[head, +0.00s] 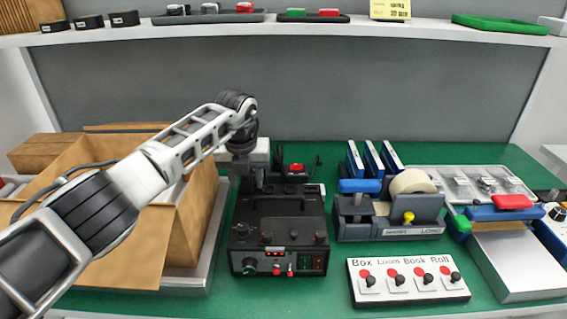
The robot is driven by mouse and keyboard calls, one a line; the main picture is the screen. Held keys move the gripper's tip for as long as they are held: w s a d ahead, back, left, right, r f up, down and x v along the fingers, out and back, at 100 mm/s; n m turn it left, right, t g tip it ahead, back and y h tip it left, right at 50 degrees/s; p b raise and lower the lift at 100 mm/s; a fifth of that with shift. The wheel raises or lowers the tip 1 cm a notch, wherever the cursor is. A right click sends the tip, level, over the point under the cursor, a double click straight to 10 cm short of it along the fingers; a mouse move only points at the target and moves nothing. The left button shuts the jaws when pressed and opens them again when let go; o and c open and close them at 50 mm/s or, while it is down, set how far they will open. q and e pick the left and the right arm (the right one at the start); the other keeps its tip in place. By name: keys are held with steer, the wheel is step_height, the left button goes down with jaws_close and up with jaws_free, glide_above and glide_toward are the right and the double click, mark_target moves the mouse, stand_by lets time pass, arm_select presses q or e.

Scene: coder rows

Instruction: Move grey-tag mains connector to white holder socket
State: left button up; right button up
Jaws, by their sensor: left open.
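My left gripper (258,182) is open and points down at the back of a black control box (279,235). Its wrist hides part of what lies behind the box. A small red-topped part (296,168) stands in a dark holder just right of the gripper, apart from it as far as I can see. I cannot make out a grey tag on any connector, nor a white holder socket; either may be hidden behind my gripper or too small to tell. My right gripper is not in view.
An open cardboard box (185,225) stands left, under my left arm. Right are a tape dispenser (388,230), a white switch panel (408,282) and a clear tray (470,184). The shelf above (300,30) holds a black tray (283,17) with green and red parts.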

arm_select(q)
jaws_close()
steer(key=shift+r, duration=0.3)
steer(key=shift+r+p, duration=1.1)
steer(key=shift+r, duration=0.35)
